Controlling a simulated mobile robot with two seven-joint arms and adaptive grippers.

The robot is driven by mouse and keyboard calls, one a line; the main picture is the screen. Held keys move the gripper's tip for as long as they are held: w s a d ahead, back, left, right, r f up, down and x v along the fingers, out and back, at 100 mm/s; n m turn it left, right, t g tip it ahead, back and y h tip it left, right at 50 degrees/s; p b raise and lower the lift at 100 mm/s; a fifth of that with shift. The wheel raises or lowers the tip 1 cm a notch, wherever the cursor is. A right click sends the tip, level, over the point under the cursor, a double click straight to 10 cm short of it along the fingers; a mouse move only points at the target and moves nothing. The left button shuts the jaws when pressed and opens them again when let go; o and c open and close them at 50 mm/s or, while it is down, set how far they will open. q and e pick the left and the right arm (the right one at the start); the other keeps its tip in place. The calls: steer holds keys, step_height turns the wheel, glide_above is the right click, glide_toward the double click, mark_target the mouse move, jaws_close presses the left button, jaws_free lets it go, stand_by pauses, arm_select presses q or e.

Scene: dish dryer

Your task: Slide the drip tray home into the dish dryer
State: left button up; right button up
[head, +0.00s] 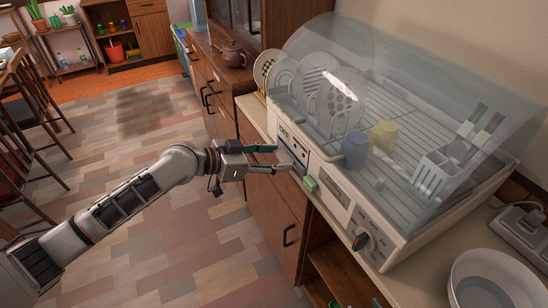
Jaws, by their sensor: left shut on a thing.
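The dish dryer (345,205) is a cream unit on the counter with a clear domed cover. Its front has a dark slot-like area at the left end, where the drip tray (294,154) shows as a narrow pale front edge. My left gripper (283,158) reaches in from the left and is shut on the drip tray's front, one finger above and one below. The rest of the tray is hidden inside the dryer body, and how far it sticks out is hard to tell. My right gripper is not in view.
Plates (318,88), a blue cup (355,149), a yellow cup (384,136) and a cutlery holder (440,172) stand under the cover. A green block (311,184) sits at the dryer's front. A white bowl (494,280) is at lower right.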

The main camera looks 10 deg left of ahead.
arm_select(q)
steer(key=shift+w+d, duration=0.35)
steer(key=shift+d, duration=0.1)
steer(key=o, duration=1.3)
steer(key=shift+o, duration=0.2)
steer(key=v, duration=1.2)
steer(key=s+d+f+n+t+y+p, duration=0.1)
steer(key=s+f+n+t, duration=0.1)
steer(key=s+f, duration=0.35)
steer(key=s+d+f+n+t+y+p, duration=0.1)
steer(key=s+f+n+y, duration=0.1)
steer(key=f, duration=0.6)
steer(key=s+a+f+n+y+p, duration=0.1)
steer(key=s+a+f+y, duration=0.2)
steer(key=s+f, duration=0.3)
steer(key=s+a+f+n+y+p, duration=0.1)
steer(key=s+a+f+n+y, duration=0.1)
steer(key=s+a+f, duration=0.2)
steer(key=s+f, duration=0.3)
steer(key=s, duration=0.3)
steer(key=shift+s+a+y, duration=0.35)
steer(key=shift+s+y, duration=0.05)
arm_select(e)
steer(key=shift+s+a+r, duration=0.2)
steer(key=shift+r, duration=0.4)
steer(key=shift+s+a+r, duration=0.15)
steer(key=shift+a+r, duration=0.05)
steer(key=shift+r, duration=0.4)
